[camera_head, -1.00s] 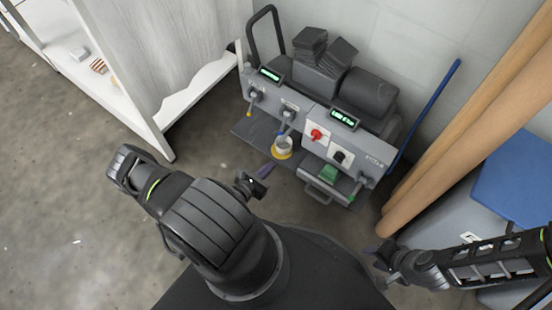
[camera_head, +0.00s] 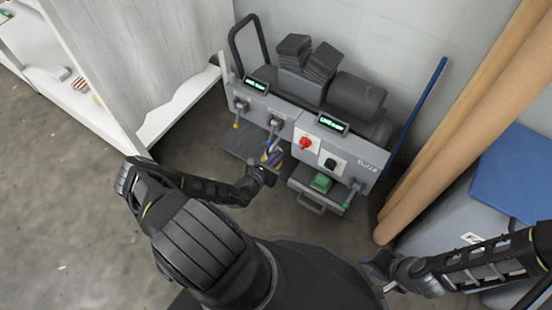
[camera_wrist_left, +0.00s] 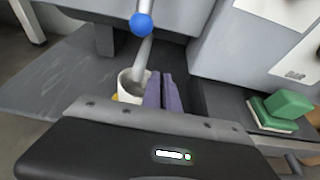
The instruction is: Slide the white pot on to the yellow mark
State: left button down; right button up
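The white pot (camera_wrist_left: 130,84) stands on the grey shelf of the press in the left wrist view, under a lever with a blue ball. A small piece of yellow (camera_wrist_left: 117,97) shows at its lower left; I cannot tell how much of the mark the pot covers. My left gripper's purple fingers (camera_wrist_left: 166,94) are together, just right of the pot, with nothing visible between them. In the head view my left gripper (camera_head: 272,161) is at the shelf and hides most of the pot. My right gripper (camera_head: 374,264) is low at the right, away from the press; its fingers are unclear.
The press has a red knob (camera_head: 305,143), levers and a green block (camera_wrist_left: 286,106) on the right. A blue pole (camera_head: 420,105) and brown rolls (camera_head: 460,140) stand at the right. A white shelf unit (camera_head: 95,110) stands at the left.

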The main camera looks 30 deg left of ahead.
pick_arm(q)
jog(key=shift+s+a+f, duration=0.15)
jog(key=shift+s+f, duration=0.1)
jog(key=shift+f, duration=0.15)
jog(key=shift+s+r+p, duration=0.1)
jog(key=shift+s+p, duration=0.4)
jog(key=shift+p, duration=0.1)
jog(key=shift+s, duration=0.25)
jog(key=shift+f, duration=0.25)
notch_tip(320, 180, up, 2)
jog(key=shift+w+r+p, duration=0.1)
jog(key=shift+p, duration=0.9)
